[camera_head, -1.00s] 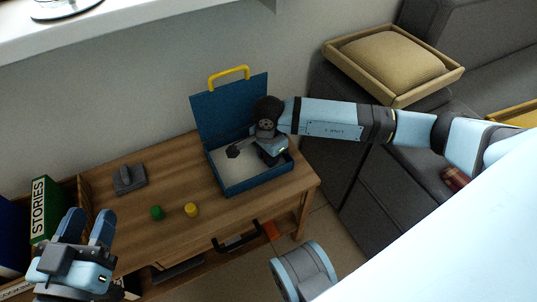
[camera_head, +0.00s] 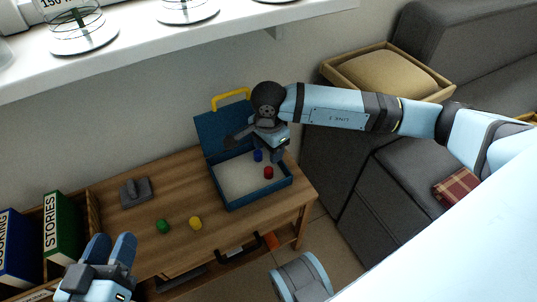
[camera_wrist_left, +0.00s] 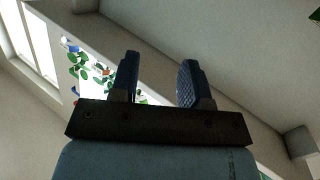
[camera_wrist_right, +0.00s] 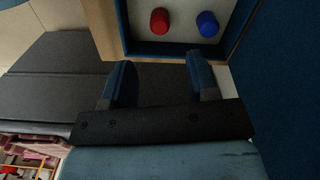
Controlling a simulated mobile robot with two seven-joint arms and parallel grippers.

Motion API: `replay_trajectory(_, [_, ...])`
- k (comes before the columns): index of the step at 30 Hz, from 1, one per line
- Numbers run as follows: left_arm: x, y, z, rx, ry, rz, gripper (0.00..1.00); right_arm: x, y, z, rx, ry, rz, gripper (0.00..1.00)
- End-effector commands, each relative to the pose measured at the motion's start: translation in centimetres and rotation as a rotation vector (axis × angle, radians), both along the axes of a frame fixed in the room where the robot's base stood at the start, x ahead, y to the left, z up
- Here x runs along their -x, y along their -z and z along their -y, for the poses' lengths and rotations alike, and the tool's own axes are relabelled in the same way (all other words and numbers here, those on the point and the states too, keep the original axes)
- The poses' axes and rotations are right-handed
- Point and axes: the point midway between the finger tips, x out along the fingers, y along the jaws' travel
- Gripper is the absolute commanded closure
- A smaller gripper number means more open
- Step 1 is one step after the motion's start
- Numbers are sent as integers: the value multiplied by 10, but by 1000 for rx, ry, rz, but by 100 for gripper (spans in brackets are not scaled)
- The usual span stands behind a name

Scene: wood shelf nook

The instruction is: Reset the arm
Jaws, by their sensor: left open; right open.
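My right gripper (camera_head: 262,140) is above the open blue case, near its raised lid, in the head view. In the right wrist view its fingers (camera_wrist_right: 158,85) are apart with nothing between them. My left gripper (camera_head: 112,250) is at the lower left of the head view, left of the green and yellow pieces. In the left wrist view its fingers (camera_wrist_left: 158,80) are apart and empty, facing the wall and a window. The blue case (camera_head: 262,197) stands on the wooden table with a red piece (camera_head: 268,173) and a blue piece (camera_head: 258,155) inside.
A green piece (camera_head: 163,226) and a yellow piece (camera_head: 195,223) stand on the table (camera_head: 180,190). A grey object (camera_head: 136,191) lies behind them. Books (camera_head: 62,228) stand at the left. A white shelf (camera_head: 180,45) overhangs the back. A sofa (camera_head: 400,165) is at the right.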

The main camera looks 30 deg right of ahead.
Motion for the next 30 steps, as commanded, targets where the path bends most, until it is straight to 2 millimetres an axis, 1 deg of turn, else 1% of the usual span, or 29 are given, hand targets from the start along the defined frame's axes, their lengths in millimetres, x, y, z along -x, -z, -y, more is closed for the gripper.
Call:
replay_trajectory(1, [0,-7,0,11,-6,12,57,0,-10,0,0,-1,1,46])
replay_trajectory(3, [-1,-13,-1,21,-12,36,57,0,-17,0,0,-2,0,46])
replay_trajectory(6, [-1,-17,-1,27,-16,49,57,0,-21,0,-1,-2,0,46])
replay_trajectory(23, [-1,-18,-2,22,-12,60,57,1,-22,-1,-5,-1,-2,46])
replay_trajectory(26, [-1,-20,-2,24,-14,63,57,9,-20,-15,-62,2,-24,46])
replay_trajectory(29, [-1,-23,-2,29,-17,70,57,33,-17,-53,-220,18,-91,46])
replay_trajectory(30, [-1,-25,-2,31,-19,74,57,47,-19,-74,-312,34,-134,46])
